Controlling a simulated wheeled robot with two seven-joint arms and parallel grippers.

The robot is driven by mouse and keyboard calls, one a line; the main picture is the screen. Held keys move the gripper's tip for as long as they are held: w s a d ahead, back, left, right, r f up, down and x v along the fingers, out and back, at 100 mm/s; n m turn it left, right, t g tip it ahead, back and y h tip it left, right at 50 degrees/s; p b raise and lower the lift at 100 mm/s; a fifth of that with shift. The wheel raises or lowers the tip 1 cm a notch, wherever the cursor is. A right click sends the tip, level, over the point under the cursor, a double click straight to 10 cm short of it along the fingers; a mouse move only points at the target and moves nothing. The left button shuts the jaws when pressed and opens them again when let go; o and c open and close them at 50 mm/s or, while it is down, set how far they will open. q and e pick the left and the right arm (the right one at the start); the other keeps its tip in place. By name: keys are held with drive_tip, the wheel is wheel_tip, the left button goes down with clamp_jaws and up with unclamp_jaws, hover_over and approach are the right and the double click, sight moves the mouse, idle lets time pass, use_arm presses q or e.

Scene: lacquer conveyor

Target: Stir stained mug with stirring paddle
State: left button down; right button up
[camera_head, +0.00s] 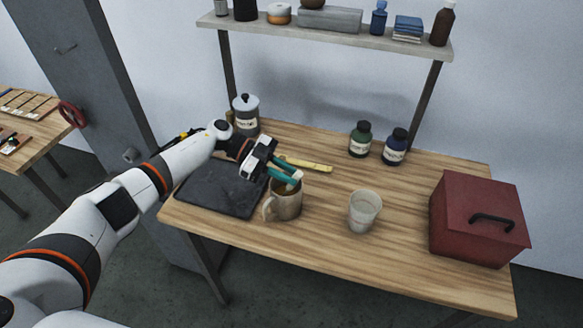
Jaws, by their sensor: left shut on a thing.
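The stained mug (287,204) is a beige-brown cup with its handle at the left. It stands upright on the wooden table beside a dark mat. My left gripper (294,179) has teal fingers and is just above the mug's rim. It is shut on the stirring paddle (297,175), of which only a small pale part shows at the fingertips. The paddle's lower end is hidden, apparently inside the mug. My right gripper is not in view.
A translucent cup (364,212) stands right of the mug. A dark mat (222,190) lies to the left, a yellow stick (312,165) behind. A red box (478,222) is at right.

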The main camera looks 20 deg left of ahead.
sight(298, 173)
use_arm(q)
drive_tip(key=shift+d, duration=0.6)
drive_tip(key=shift+d+f, duration=0.1)
drive_tip(key=shift+d, duration=0.05)
drive_tip(key=shift+r+p, duration=0.45)
drive_tip(key=shift+p, duration=0.05)
drive_tip(key=shift+s+d+r+p, duration=0.15)
drive_tip(key=shift+d+r+p, duration=0.05)
drive_tip(key=shift+r+p, duration=0.4)
drive_tip(key=shift+s+d+r+p, duration=0.15)
drive_tip(key=shift+d+r+p, duration=0.05)
drive_tip(key=shift+r+p, duration=0.3)
drive_tip(key=shift+s+d+r, duration=0.1)
drive_tip(key=shift+d+r, duration=0.1)
drive_tip(key=shift+r, duration=0.25)
drive_tip(key=shift+s+d+r, duration=0.1)
drive_tip(key=shift+d+r, duration=0.05)
drive_tip(key=shift+r, duration=0.25)
wheel_tip(298, 173, up, 7)
drive_tip(key=s+d, duration=0.1)
drive_tip(key=d, duration=0.1)
drive_tip(key=shift+s+d, duration=0.3)
drive_tip(key=shift+r, duration=0.1)
